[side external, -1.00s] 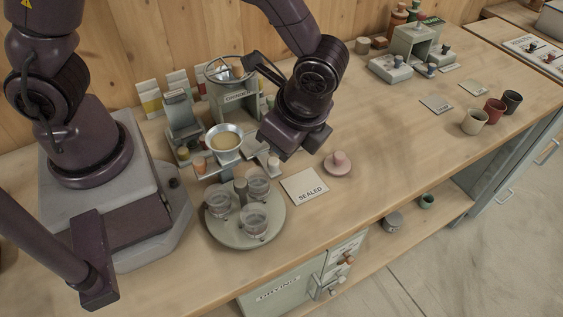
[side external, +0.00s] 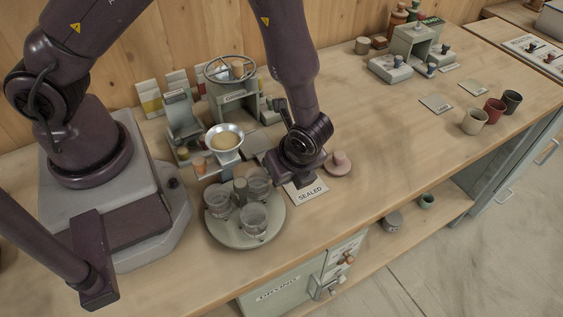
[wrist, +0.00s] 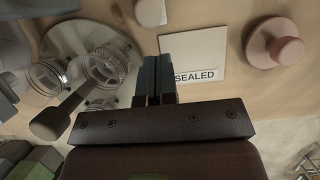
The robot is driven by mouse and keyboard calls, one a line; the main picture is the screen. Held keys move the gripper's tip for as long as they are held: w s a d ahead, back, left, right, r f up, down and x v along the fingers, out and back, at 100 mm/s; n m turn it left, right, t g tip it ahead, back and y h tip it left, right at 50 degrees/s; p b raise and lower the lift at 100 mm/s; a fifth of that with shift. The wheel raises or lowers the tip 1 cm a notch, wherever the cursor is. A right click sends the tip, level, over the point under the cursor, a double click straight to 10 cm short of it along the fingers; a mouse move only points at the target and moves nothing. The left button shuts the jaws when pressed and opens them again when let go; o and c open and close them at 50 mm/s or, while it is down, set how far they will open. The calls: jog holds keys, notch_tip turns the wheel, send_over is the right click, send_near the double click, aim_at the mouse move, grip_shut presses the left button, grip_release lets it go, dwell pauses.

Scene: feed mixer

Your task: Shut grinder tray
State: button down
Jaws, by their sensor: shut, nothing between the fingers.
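The grinder (side external: 232,97) stands at the back of the bench with a handwheel on top. A grey, flat part that looks like its tray (side external: 262,140) shows in front of it, partly behind my arm; I cannot tell how far out it is. My gripper (side external: 284,178) is low over the bench, in front of the grinder and beside the SEALED card (side external: 311,192). In the wrist view its fingers (wrist: 157,62) are together and empty, with the card just right of them. A pale rounded knob or cap (wrist: 150,12) shows beyond the fingertips, apart from them.
A round turntable (side external: 221,240) with several glass jars stands left of my gripper. A metal funnel bowl (side external: 224,138) is behind it. A pink knobbed lid (side external: 338,163) lies to the right.

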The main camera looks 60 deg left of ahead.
aim_at(261, 150)
jog(key=shift+a, duration=1.05)
jog(key=a, duration=0.7)
jog(key=shift+a, duration=0.2)
